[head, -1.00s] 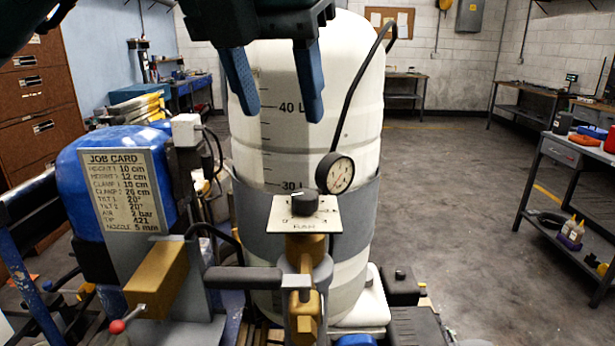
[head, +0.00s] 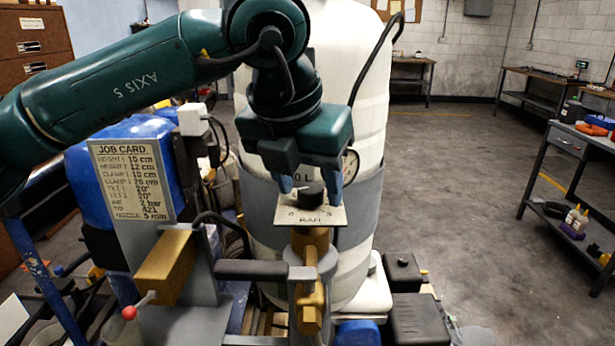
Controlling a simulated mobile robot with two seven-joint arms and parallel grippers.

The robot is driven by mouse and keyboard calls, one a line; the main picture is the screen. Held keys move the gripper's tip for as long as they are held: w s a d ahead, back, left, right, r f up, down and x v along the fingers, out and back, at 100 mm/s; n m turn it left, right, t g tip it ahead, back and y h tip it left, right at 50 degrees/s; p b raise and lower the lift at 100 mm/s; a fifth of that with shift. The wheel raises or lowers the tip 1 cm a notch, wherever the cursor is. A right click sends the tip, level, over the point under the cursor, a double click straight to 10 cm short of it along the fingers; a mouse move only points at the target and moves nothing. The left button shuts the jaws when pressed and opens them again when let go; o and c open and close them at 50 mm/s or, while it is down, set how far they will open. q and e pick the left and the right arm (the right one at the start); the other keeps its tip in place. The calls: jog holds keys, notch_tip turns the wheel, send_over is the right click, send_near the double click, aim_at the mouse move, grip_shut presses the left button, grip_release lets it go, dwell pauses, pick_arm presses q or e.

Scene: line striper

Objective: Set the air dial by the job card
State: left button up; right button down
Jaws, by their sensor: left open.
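The air dial is a black knob (head: 311,196) on a pale scale plate (head: 311,216) marked BAR, above a brass valve body. My left gripper (head: 308,186) points down with its two blue fingers apart, one on each side of the knob. From this view I cannot tell whether the fingers touch it. The job card (head: 132,181) hangs at the left and reads AIR 2 bar. The knob's pointer is not clear, being partly in the gripper's shadow. My right gripper is not in view.
A round pressure gauge (head: 350,165) sits behind the gripper, partly hidden. The large white tank (head: 362,110) stands behind the dial. A grey handle (head: 252,270) and a brass block (head: 165,266) are at the front left. Open floor lies to the right.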

pick_arm(q)
jog(key=c, duration=1)
